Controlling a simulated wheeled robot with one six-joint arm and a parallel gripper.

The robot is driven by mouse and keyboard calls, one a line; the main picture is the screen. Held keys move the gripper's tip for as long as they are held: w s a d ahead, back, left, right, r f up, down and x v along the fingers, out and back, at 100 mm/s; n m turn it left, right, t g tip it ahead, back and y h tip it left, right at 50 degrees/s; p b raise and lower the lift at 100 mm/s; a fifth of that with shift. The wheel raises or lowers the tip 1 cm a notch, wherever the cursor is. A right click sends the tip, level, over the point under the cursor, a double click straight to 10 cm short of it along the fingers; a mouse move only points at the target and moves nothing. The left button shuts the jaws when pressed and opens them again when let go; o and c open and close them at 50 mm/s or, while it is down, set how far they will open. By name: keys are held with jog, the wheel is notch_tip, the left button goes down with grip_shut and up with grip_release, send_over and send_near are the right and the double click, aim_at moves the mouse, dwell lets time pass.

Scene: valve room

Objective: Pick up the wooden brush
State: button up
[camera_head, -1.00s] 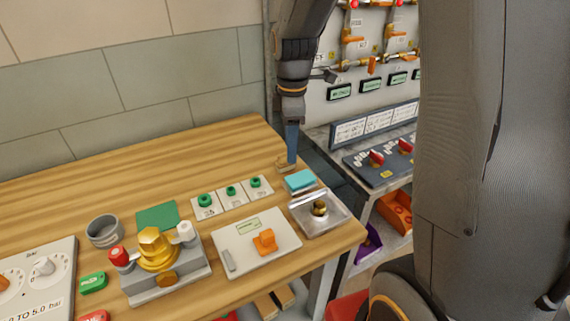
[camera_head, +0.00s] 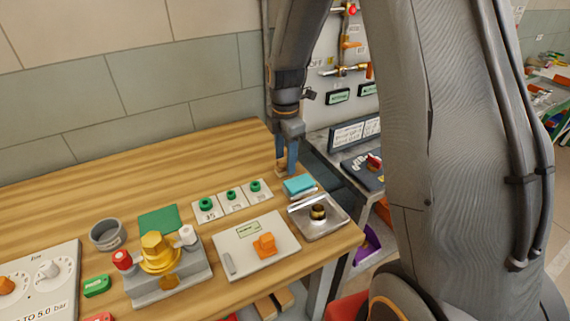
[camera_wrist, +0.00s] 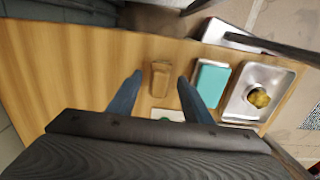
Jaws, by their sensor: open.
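The wooden brush (camera_wrist: 160,77) is a small brown block lying on the wooden bench in the wrist view. In the head view it shows only partly (camera_head: 281,168), at the fingertips near the bench's far right edge. My gripper (camera_head: 287,164) points down with its two blue fingers apart. In the wrist view the fingers of my gripper (camera_wrist: 160,80) stand on either side of the brush, with a gap on both sides. Nothing is held.
A teal block (camera_head: 299,186) lies close to the right of the brush, with a metal tray (camera_head: 332,225) holding a brass part in front. White cards with green knobs (camera_head: 232,200) lie to the left. The bench (camera_head: 160,165) is clear farther left.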

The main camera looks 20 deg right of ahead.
aim_at(285, 159)
jog(key=shift+f, duration=0.85)
jog(key=c, duration=1.1)
jog(key=shift+r, duration=0.1)
notch_tip(285, 159, up, 10)
jog(key=shift+f+b, duration=0.1)
jog(key=shift+b, duration=1)
